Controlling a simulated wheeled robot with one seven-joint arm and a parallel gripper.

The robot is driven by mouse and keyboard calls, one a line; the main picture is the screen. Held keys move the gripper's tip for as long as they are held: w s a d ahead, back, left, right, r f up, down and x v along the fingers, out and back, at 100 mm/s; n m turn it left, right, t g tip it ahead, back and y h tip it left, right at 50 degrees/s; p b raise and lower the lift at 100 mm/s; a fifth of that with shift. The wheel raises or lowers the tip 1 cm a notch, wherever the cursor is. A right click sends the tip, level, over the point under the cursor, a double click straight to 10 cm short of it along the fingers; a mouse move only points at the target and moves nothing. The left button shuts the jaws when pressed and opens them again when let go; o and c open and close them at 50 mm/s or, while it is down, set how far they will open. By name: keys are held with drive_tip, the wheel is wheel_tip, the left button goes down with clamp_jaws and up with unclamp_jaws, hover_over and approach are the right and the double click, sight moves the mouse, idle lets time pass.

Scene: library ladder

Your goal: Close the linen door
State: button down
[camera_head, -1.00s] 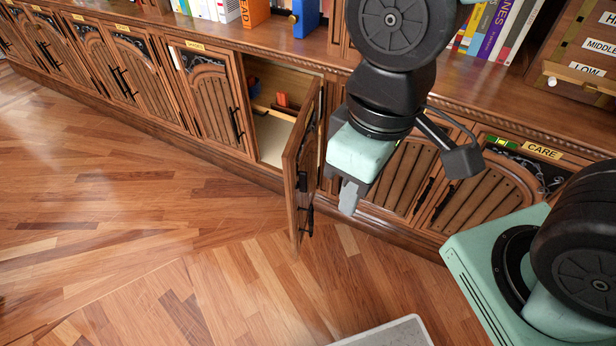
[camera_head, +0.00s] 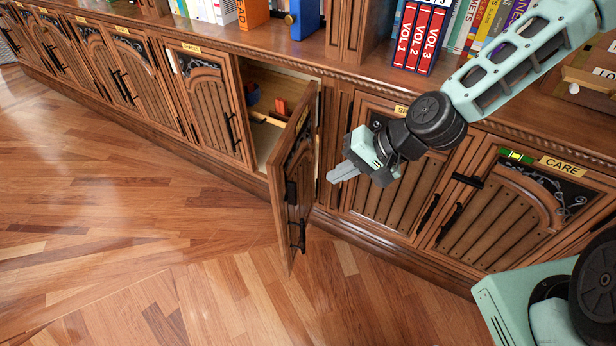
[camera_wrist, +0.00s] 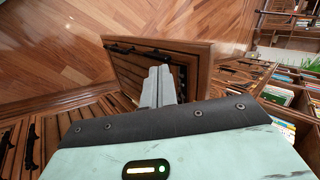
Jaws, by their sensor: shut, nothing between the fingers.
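One cabinet door (camera_head: 294,180) in the low wooden row stands open, swung out over the floor.
Books (camera_head: 420,35) stand on the counter above. The wooden floor (camera_head: 130,220) in front of the cabinets is clear.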

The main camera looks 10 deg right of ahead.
drive_tip(key=w+d+m+t, duration=0.1)
drive_tip(key=w, duration=0.1)
approach(282, 181)
wheel_tip(282, 181, down, 4)
drive_tip(key=a, duration=0.1)
drive_tip(key=w+a, duration=0.1)
drive_tip(key=a, duration=0.1)
drive_tip(key=shift+w+a, duration=0.25)
drive_tip(key=shift+a, duration=0.15)
drive_tip(key=shift+m, duration=0.3)
